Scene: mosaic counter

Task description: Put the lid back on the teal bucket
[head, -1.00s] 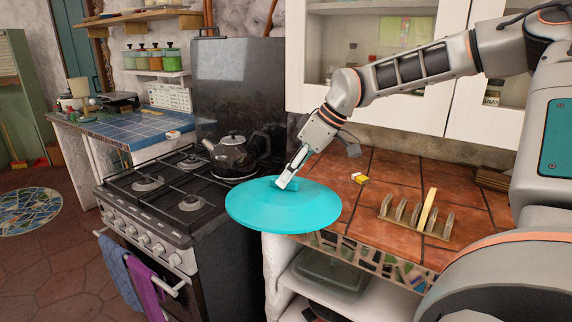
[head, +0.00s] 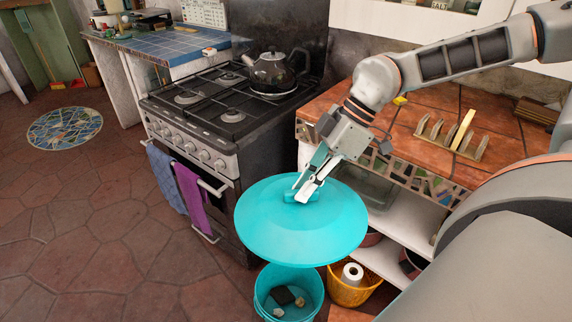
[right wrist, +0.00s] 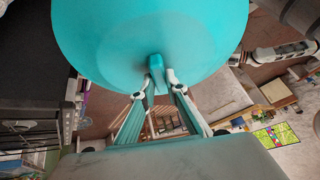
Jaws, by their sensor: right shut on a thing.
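The teal lid (head: 300,230) is a wide round disc with a small knob on top. My right gripper (head: 307,192) is shut on the knob and holds the lid in the air, slightly tilted. In the right wrist view the fingers (right wrist: 158,90) close around the knob, and the lid (right wrist: 150,35) fills the upper middle. The open teal bucket (head: 287,295) stands on the floor below the lid, with a dark object and small pale pieces inside. The lid hides part of the surroundings behind the bucket. My left gripper is not in view.
An orange basket (head: 350,290) with a white roll stands right of the bucket. The stove (head: 215,140), with a black kettle (head: 278,70) and hanging towels, is behind left. The tiled counter (head: 415,120) and its open shelves are behind right.

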